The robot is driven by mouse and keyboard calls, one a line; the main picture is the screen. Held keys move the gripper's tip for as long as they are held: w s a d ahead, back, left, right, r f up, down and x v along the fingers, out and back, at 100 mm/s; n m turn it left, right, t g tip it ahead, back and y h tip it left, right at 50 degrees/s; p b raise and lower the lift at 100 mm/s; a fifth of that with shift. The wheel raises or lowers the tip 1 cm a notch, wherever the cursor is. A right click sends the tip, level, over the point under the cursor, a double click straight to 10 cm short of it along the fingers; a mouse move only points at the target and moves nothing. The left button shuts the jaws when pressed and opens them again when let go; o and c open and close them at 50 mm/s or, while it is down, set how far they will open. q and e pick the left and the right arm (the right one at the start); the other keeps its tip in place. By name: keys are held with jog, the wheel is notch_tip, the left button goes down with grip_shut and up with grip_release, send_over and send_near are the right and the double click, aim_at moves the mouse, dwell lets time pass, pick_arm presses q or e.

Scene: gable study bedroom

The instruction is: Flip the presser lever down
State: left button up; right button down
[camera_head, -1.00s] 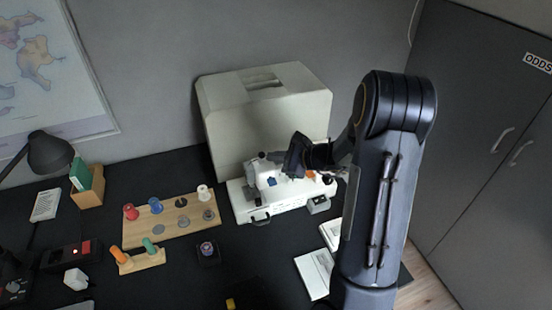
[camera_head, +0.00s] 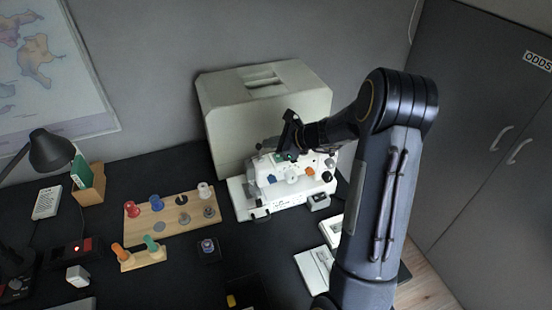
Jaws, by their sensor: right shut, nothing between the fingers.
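A white sewing machine (camera_head: 291,189) stands on the black desk in front of a large beige case. Blue and orange parts show on its front. The presser lever is too small to tell apart in this view. My right gripper (camera_head: 283,150) is shut and empty at the top of the machine, toward its left half; whether it touches the machine I cannot tell. My right arm comes in from the right and covers part of the space behind the machine. My left gripper is not in view.
The beige case (camera_head: 225,115) stands close behind the machine. A wooden spool rack (camera_head: 147,222) with several spools is to the left.

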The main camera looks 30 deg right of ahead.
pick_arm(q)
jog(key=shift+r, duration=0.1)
pick_arm(e)
jog(key=shift+r, duration=0.15)
jog(key=shift+r+p, duration=0.7)
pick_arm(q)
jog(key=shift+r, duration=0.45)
